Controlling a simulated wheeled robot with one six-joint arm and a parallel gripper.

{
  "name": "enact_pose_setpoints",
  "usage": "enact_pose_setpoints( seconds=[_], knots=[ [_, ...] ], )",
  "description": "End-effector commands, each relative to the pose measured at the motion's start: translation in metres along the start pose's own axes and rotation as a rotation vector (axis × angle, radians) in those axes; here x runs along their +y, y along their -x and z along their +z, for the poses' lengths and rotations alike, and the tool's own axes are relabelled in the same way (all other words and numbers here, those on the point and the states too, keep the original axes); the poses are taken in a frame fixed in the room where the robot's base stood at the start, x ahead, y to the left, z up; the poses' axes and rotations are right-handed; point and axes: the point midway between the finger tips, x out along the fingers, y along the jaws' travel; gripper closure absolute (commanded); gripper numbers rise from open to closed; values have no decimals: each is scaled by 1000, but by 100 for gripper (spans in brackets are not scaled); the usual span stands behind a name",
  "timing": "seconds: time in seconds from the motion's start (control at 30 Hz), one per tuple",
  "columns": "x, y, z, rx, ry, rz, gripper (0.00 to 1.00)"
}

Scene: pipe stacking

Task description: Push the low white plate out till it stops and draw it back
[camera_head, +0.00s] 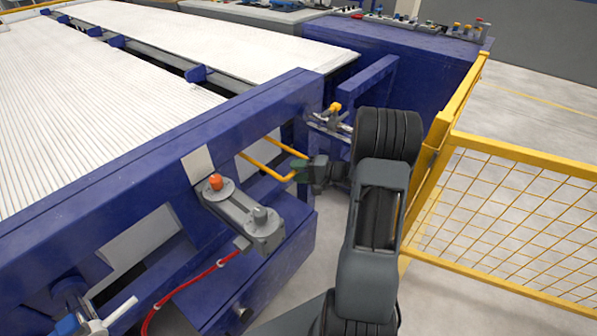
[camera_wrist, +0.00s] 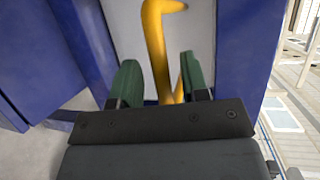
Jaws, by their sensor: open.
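In the wrist view a white plate (camera_wrist: 207,30) stands between blue frame parts, with a bent yellow handle (camera_wrist: 157,45) in front of it. The yellow handle also shows in the head view (camera_head: 264,168), sticking out from the blue frame. My gripper (camera_wrist: 162,78) is open, with green fingertips on either side of the handle's lower part. I cannot tell whether either finger touches it. In the head view my gripper (camera_head: 300,168) is at the handle's outer end. My gripper's body hides the handle's lower end in the wrist view.
A blue frame beam (camera_head: 150,150) runs beside the ribbed white bed (camera_head: 100,85). A grey cylinder unit (camera_head: 240,213) with an orange knob and red hose sits left of my gripper. A yellow mesh fence (camera_head: 520,200) stands close on the right of my arm.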

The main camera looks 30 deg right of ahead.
Motion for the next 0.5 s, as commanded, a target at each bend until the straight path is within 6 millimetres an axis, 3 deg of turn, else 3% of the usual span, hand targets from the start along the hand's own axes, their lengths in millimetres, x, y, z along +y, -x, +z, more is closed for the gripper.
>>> enact_pose_setpoints(
  seconds=[0.17, 0.5],
  knots=[
    [0, 25, -1, 8, -2, -1, 59],
    [0, 95, -1, 9, 0, 0, 59]
  ],
)
